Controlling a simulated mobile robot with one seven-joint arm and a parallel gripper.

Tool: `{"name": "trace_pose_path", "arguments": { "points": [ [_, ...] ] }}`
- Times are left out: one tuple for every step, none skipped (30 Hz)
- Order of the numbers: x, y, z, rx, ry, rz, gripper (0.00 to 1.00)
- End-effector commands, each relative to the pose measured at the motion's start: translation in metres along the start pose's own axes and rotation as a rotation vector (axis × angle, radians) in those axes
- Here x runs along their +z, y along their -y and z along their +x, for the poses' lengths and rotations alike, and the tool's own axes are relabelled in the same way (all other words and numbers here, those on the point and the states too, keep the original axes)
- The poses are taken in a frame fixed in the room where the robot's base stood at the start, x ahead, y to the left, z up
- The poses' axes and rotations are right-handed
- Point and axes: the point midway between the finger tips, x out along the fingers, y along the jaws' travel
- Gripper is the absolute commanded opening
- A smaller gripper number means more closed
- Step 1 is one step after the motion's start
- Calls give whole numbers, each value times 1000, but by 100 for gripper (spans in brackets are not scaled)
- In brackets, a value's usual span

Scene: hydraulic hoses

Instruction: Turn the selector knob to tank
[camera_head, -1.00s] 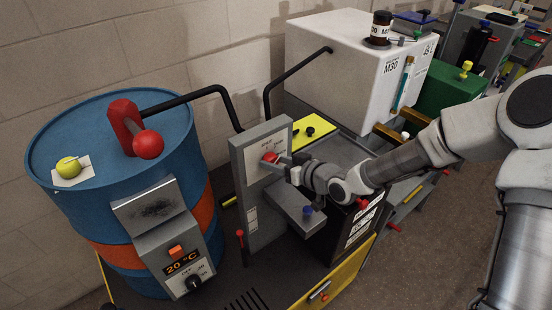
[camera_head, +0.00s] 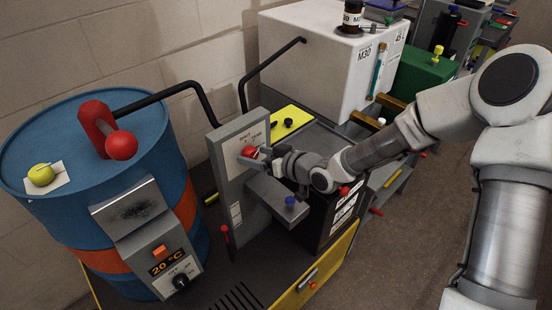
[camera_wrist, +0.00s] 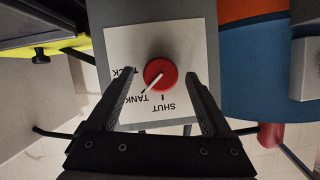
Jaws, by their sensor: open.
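The selector knob (camera_head: 249,152) is a round red knob on a label plate (camera_wrist: 200,45) on a grey upright panel (camera_head: 227,182). In the wrist view the knob (camera_wrist: 160,73) is near the centre, with a white pointer line towards the lower left, close to the TANK lettering. SHUT is lettered to the right, and a partly hidden word ending in CK is at the left. My gripper (camera_wrist: 160,78) is open, its fingers on either side of the knob with visible gaps. In the head view my gripper (camera_head: 263,156) is at the knob and partly hides the plate.
A blue drum (camera_head: 65,130) with a red-handled fitting (camera_head: 100,132) and a temperature box (camera_head: 172,265) stands left of the panel. A white M30 box (camera_head: 310,60) and black hoses are behind.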

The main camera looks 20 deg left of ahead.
Motion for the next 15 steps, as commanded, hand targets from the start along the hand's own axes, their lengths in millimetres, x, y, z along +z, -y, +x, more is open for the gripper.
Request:
{"name": "trace_pose_path", "arguments": {
  "points": [
    [-1,-1,-7,2,1,0,84],
    [-1,-1,-11,2,1,-1,84],
    [-1,-1,-18,3,1,0,84],
    [-1,0,-24,3,1,0,84],
    [-2,-1,-30,4,0,0,84],
    [-2,-1,-38,3,0,0,84],
    [-2,-1,-45,4,0,1,84],
    [-2,0,-52,3,0,0,84],
    [-2,-1,-60,4,1,1,84],
    [-2,-1,-67,4,1,0,84],
    [-2,-1,-73,4,0,0,84],
    [-2,-1,-81,4,0,2,84],
    [-2,0,-87,3,0,1,84],
    [-2,-1,-94,4,0,1,84],
    [-3,-1,-102,4,0,-1,84]
  ]
}}
